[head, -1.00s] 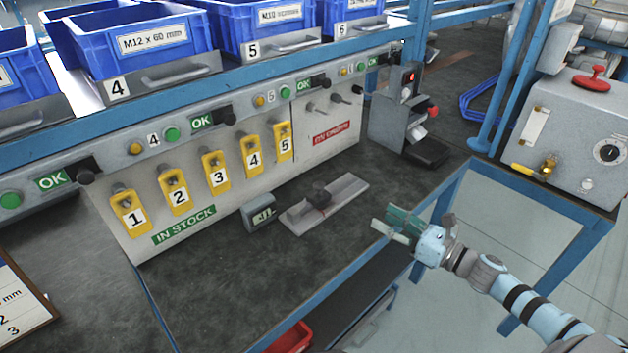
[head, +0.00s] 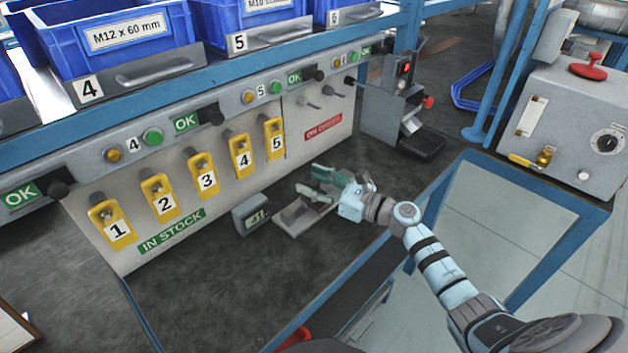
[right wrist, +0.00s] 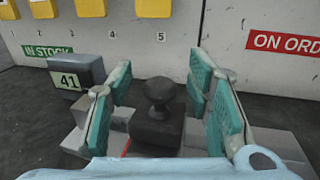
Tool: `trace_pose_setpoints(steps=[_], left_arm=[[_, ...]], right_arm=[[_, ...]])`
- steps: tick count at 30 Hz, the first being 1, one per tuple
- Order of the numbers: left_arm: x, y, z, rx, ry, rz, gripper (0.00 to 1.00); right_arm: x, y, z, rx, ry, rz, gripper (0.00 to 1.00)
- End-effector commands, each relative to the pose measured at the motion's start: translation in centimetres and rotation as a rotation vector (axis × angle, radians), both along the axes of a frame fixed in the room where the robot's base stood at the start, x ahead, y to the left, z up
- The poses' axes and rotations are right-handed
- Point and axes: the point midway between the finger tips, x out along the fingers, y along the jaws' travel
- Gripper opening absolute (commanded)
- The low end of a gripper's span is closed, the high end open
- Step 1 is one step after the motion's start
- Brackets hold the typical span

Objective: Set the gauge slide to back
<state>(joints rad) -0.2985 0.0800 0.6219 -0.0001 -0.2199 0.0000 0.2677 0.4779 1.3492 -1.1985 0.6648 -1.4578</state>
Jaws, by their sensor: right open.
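The gauge slide is a dark block with a round black knob (right wrist: 160,92) on a pale metal base (head: 290,221). In the right wrist view the knob stands upright between the two green-padded fingers of my right gripper (right wrist: 160,78). The fingers are open, with a visible gap on each side of the knob. In the head view my right gripper (head: 309,181) is over the base and hides the knob and much of the base. The gauge display (head: 251,215) stands just left of the base and reads 41 in the right wrist view (right wrist: 74,80). My left gripper is not in view.
Behind the slide is a panel (head: 320,100) with several numbered yellow tags (head: 207,171). A grey device with a red knob (head: 428,102) stands to the right. Blue bins (head: 110,45) sit on the shelf above. The dark bench top (head: 200,290) is clear at front left.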

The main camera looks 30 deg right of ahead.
Motion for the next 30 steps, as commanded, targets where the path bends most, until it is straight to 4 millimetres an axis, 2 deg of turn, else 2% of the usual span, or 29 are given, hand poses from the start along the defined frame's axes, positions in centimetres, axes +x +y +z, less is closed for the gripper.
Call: trace_pose_setpoints(steps=[8, 17, 24, 26, 30], left_arm=[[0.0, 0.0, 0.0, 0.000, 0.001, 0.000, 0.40], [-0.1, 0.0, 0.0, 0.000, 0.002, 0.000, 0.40], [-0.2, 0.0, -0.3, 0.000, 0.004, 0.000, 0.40], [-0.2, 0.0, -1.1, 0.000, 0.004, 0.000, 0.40], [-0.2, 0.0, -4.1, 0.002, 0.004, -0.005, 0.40]], right_arm=[[0.3, 0.2, 0.0, -0.001, 0.001, 0.000, 0.46], [0.2, 0.1, 0.0, -0.001, 0.001, -0.001, 0.00], [0.3, -0.1, -0.1, -0.001, 0.000, -0.001, 0.00], [0.5, -0.6, -0.4, -0.002, -0.001, -0.002, 0.00], [1.3, -3.0, -0.9, -0.005, -0.003, -0.002, 0.00]])
